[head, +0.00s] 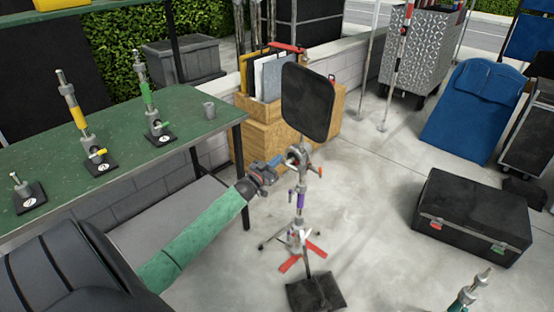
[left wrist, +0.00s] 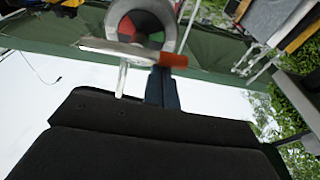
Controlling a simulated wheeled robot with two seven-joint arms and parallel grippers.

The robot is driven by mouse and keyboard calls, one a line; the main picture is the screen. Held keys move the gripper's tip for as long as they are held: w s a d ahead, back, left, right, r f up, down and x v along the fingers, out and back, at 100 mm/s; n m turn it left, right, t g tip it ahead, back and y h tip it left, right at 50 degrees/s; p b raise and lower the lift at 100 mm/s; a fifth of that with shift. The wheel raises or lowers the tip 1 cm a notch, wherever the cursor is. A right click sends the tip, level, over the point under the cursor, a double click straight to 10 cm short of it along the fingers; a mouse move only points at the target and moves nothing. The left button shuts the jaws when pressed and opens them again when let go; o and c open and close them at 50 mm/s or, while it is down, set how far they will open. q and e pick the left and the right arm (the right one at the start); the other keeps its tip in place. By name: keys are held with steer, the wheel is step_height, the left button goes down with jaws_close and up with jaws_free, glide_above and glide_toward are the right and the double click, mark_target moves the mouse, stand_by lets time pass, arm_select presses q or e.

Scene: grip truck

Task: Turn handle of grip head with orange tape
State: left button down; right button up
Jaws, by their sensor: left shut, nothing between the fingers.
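A stand on the floor carries a round metal grip head (head: 298,157) with a black square panel (head: 308,101) above it. In the left wrist view the grip head (left wrist: 142,22) shows a red and green disc face at the top. Its handle with orange tape (left wrist: 172,60) sticks out to the right. My left gripper (head: 274,163) is shut and empty, just left of the head. In the wrist view its dark fingers (left wrist: 162,85) end at or just in front of the orange tape; I cannot tell whether they touch. My right gripper is not in view.
A green table (head: 185,125) at left holds several small stands. A wooden box (head: 262,140) with boards stands behind the grip stand. A black case (head: 472,215) lies at right. A black sandbag (head: 316,291) lies at the stand's foot. The floor between stand and case is clear.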

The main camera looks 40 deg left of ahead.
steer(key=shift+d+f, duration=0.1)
arm_select(q)
steer(key=shift+f+n+y+p, duration=0.35)
steer(key=shift+f+n, duration=0.35)
steer(key=shift+n, duration=0.5)
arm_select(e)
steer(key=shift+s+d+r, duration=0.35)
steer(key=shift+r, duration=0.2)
arm_select(q)
steer(key=shift+a, duration=0.1)
steer(key=shift+r, duration=0.1)
